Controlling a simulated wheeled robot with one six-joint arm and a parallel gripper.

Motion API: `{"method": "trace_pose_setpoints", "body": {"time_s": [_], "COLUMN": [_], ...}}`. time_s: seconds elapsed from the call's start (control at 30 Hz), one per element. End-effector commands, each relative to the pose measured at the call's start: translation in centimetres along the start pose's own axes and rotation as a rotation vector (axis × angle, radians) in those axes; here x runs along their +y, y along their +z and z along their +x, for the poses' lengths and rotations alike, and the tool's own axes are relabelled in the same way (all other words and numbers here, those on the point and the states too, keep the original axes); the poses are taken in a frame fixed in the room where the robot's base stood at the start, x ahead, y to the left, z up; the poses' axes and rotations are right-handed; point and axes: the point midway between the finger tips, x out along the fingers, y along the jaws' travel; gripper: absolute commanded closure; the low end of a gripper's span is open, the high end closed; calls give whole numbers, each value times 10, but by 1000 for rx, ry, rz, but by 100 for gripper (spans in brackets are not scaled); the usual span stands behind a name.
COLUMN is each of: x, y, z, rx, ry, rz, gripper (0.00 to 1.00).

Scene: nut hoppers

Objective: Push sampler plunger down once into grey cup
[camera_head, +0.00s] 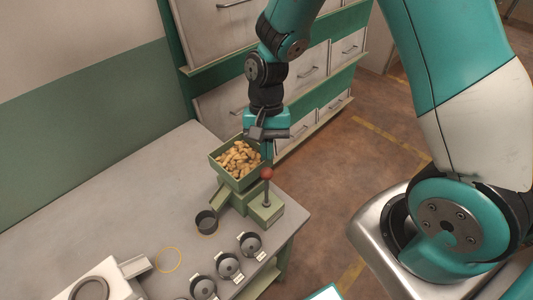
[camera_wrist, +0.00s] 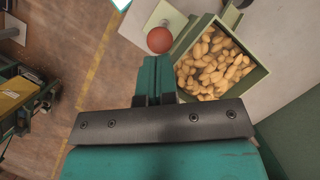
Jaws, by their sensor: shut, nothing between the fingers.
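The knob also shows in the wrist view (camera_wrist: 160,40), just beyond the fingertips. My gripper (camera_head: 267,156) is shut and empty, pointing down above the knob; a small gap seems to part them, but touch cannot be ruled out. The grey cup (camera_head: 206,222) stands on the table at the chute's lower end. Its inside looks dark, and its contents cannot be told.
Several dark round cups with pale handles (camera_head: 228,265) stand in a row along the table's front edge. A white device (camera_head: 100,285) is at the lower left. Drawer cabinets (camera_head: 310,70) stand behind.

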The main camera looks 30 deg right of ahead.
Motion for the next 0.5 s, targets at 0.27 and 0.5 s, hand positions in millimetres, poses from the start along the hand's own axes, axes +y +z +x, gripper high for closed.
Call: {"method": "trace_pose_setpoints", "body": {"time_s": [0.27, 0.5], "x": [0, 0], "y": [1, 0], "z": [22, 24], "rx": [-1, 0], "ry": [1, 0], "rz": [0, 0], "gripper": [100, 100]}}
